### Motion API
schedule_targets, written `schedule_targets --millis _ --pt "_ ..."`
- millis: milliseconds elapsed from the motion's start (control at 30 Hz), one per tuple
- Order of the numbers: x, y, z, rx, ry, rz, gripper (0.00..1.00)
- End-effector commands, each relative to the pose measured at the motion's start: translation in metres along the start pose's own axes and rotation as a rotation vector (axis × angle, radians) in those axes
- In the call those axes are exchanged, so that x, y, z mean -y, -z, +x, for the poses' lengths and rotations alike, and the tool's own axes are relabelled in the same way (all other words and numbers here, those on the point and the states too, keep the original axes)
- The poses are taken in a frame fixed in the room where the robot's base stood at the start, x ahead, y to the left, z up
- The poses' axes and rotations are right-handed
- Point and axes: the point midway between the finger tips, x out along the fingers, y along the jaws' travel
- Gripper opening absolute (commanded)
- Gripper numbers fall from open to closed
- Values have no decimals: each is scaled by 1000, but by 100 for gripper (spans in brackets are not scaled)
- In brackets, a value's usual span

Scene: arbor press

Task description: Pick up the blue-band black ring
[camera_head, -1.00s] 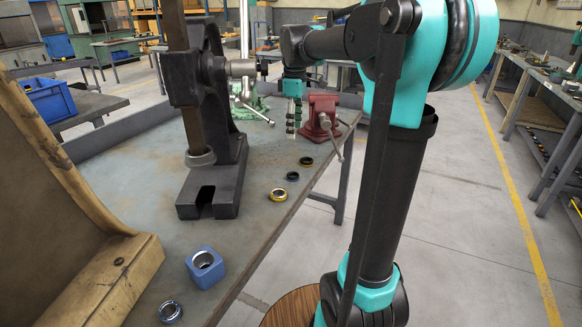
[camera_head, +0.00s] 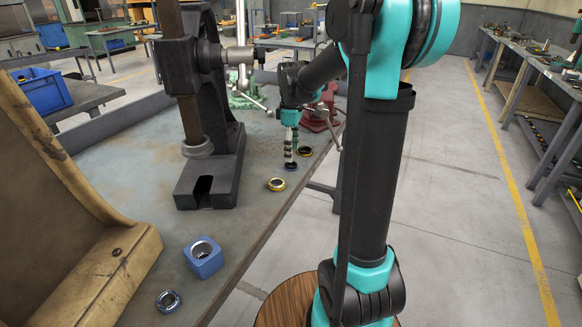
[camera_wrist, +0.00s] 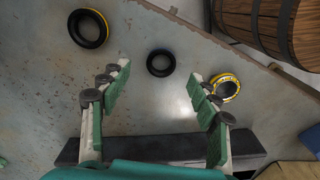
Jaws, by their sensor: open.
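The blue-band black ring (camera_head: 291,166) lies flat on the workbench (camera_head: 235,225), at the tips of my gripper in the head view. In the wrist view the same ring (camera_wrist: 160,63) is dark with a little blue on its upper rim. My gripper (camera_wrist: 158,71) is open and empty, pointing down. One green-padded finger shows on each side of the ring in that view, with the ring between and just ahead of the tips. I cannot tell the exact height of the tips above the bench.
A yellow ring (camera_head: 277,184) lies nearer the camera, and a black ring with yellow (camera_wrist: 88,28) lies on the other side. The black arbor press (camera_head: 215,160) stands left, the red vise (camera_head: 322,110) behind.

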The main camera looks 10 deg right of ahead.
Motion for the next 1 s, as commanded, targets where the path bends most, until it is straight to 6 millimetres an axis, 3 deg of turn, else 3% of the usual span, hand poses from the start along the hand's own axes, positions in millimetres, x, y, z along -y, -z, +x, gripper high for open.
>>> schedule_targets --millis 300,600,1000 --pt "2 2 41 0 0 0 62" --pt "2 2 46 0 0 0 62" --pt "2 2 46 0 0 0 13"
